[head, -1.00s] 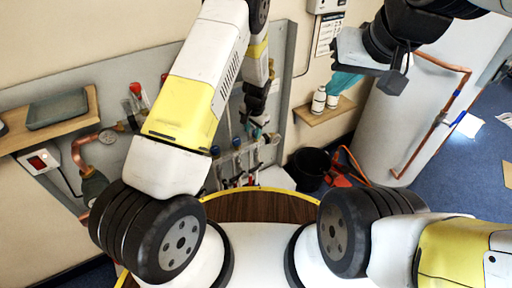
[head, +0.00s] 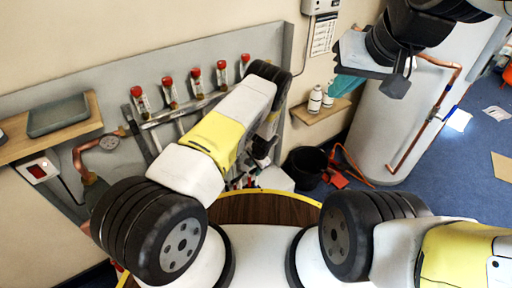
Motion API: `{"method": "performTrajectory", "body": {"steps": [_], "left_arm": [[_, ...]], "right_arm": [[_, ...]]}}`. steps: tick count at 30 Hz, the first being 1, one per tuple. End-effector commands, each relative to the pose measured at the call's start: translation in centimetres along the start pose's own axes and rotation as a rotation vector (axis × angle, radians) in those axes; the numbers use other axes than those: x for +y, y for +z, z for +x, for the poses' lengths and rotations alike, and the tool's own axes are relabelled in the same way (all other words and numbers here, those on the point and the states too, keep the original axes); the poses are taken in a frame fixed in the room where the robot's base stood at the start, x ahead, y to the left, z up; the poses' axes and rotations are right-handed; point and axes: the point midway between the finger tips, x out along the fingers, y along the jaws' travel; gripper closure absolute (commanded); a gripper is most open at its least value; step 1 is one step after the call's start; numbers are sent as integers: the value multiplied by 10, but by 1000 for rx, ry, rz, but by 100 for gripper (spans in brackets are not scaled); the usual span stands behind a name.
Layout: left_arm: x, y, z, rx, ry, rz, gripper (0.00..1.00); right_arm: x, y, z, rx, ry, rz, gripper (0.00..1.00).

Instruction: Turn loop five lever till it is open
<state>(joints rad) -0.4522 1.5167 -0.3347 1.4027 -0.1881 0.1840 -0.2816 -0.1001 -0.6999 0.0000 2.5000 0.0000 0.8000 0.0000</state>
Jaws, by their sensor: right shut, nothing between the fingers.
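The manifold's upper bar (head: 185,108) is on the grey wall board, with several red-capped flow gauges (head: 196,76) in a row above it. Its lower part is mostly hidden behind my left arm, with small red and dark parts showing at the board's foot. I cannot pick out the loop five lever. My left gripper (head: 258,162) is down by the manifold's lower right, small and largely hidden by my forearm. Its jaws cannot be made out.
A wooden shelf (head: 82,133) with a grey tray stands at left above a red switch box (head: 38,168). A shelf with white bottles (head: 315,100), a black bucket (head: 306,166) and a white tank (head: 385,120) with copper pipe are at right.

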Motion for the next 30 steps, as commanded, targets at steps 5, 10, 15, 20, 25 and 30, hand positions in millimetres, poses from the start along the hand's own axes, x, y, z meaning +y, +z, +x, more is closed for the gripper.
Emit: {"method": "performTrajectory", "body": {"steps": [5, 10, 15, 20, 25, 30], "left_arm": [[0, -1, 5, 1, 0, -1, 61], [0, 0, 5, 1, 0, -1, 63], [0, 0, 4, 1, 0, -1, 97], [0, 0, 4, 0, 0, -1, 100], [0, 0, 4, 0, 0, -1, 100], [0, 0, 4, 0, 0, -1, 100]], "right_arm": [[0, 0, 0, 0, 0, 0, 100], [0, 0, 0, 0, 0, 0, 100], [0, 0, 0, 0, 0, 0, 100], [0, 0, 0, 0, 0, 0, 100], [0, 0, 0, 0, 0, 0, 100], [0, 0, 0, 0, 0, 0, 100]]}}
